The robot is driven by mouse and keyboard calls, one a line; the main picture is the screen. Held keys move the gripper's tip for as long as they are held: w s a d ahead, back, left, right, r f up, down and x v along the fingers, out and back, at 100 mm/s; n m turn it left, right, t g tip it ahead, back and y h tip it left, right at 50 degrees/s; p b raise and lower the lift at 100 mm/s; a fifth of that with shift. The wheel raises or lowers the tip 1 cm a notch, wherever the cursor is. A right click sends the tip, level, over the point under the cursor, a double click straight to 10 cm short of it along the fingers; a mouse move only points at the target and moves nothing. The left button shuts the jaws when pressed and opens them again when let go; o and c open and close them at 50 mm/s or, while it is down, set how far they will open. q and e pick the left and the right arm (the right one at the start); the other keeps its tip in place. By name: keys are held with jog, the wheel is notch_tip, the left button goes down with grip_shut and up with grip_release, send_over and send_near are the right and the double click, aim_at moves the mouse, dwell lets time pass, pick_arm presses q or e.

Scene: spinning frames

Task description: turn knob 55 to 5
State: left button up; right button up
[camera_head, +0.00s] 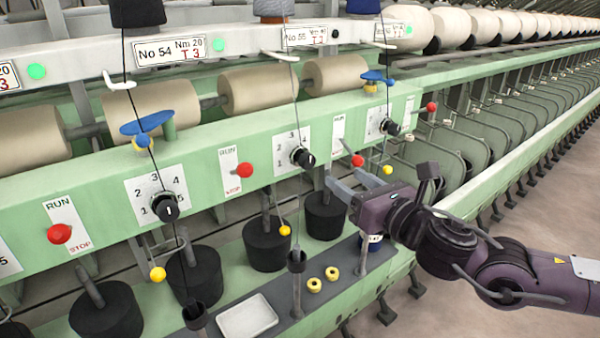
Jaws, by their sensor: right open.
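The label No 55 (304,37) is on the white rail, and a black knob (302,157) sits below it on a white dial plate (291,150) on the green panel. My left gripper is not in view.
Beside the knob are a red RUN/STOP button (246,169) on the left and another red button (357,160) near my fingers. Knob 54 (165,206) is further left. Another knob (390,127) is right.

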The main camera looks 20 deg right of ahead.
aim_at(310, 164)
jog(key=shift+n+y, duration=0.5)
jog(key=shift+n, duration=0.3)
jog(key=w+a+p, duration=0.1)
jog(key=w+a, duration=0.1)
jog(key=w+a+r+p, duration=0.1)
jog(key=w+a+p, duration=0.1)
jog(key=shift+w+a+r, duration=0.15)
jog(key=shift+a, duration=0.2)
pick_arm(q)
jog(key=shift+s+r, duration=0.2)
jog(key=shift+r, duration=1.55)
pick_arm(e)
jog(key=shift+w+a, duration=0.3)
jog(key=shift+w, duration=0.2)
jog(key=c, duration=1)
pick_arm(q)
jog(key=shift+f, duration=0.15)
pick_arm(e)
jog(key=shift+f, duration=0.2)
